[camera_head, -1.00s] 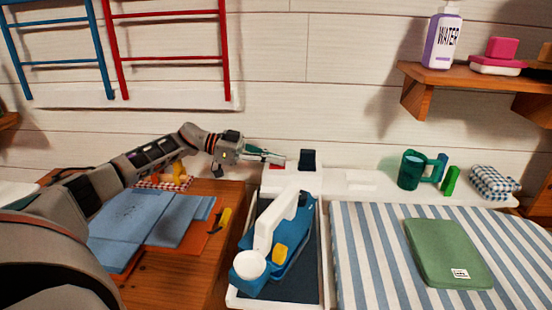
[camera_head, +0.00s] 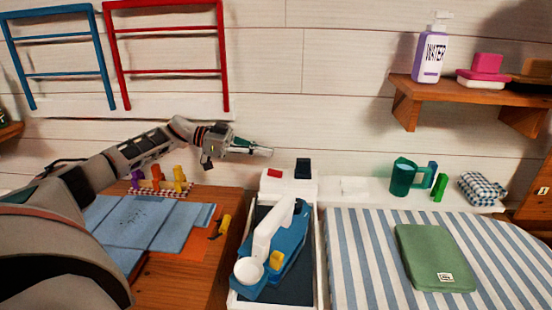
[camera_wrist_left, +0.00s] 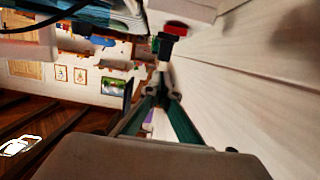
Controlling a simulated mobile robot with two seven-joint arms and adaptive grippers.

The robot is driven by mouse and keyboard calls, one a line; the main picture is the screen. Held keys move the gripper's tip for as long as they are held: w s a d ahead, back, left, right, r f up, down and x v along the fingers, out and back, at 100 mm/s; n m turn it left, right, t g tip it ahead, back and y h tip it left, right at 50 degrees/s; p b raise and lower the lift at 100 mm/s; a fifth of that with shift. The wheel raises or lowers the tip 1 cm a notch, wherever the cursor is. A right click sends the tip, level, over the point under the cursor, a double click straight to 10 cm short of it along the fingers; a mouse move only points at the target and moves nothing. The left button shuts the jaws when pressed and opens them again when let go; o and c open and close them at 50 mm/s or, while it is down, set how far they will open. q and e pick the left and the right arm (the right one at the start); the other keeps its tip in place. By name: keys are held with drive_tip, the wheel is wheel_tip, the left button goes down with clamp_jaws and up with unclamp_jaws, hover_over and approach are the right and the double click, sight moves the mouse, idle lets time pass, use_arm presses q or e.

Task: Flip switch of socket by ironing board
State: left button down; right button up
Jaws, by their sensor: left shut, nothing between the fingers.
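The white socket block (camera_head: 289,186) stands at the back, at the upper left of the striped ironing board (camera_head: 357,265). It bears a red switch (camera_head: 275,173) on its left and an upright black piece (camera_head: 303,168) on its right. My left gripper (camera_head: 269,152) is shut and empty, pointing right. Its tips appear just above and left of the red switch, apart from it in the picture. In the left wrist view the green fingers (camera_wrist_left: 165,88) converge, and the red switch (camera_wrist_left: 176,28) shows beyond them. Which way the switch is tilted cannot be told. My right gripper is not in view.
A blue and white iron (camera_head: 285,250) rests in a tray in front of the socket. A green mug (camera_head: 402,178) and a checkered bundle (camera_head: 481,188) stand right along the back ledge. Small colored figures (camera_head: 180,178) stand below my left arm. The plank wall is close behind.

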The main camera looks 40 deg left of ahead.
use_arm(q)
drive_tip(key=shift+r+v, duration=0.2)
drive_tip(key=shift+v, duration=0.8)
drive_tip(key=shift+r+v, duration=0.2)
drive_tip(key=shift+v, duration=0.75)
drive_tip(key=shift+r+v, duration=0.2)
drive_tip(key=shift+v, duration=0.8)
drive_tip(key=shift+w+d, duration=0.1)
drive_tip(key=shift+d, duration=0.05)
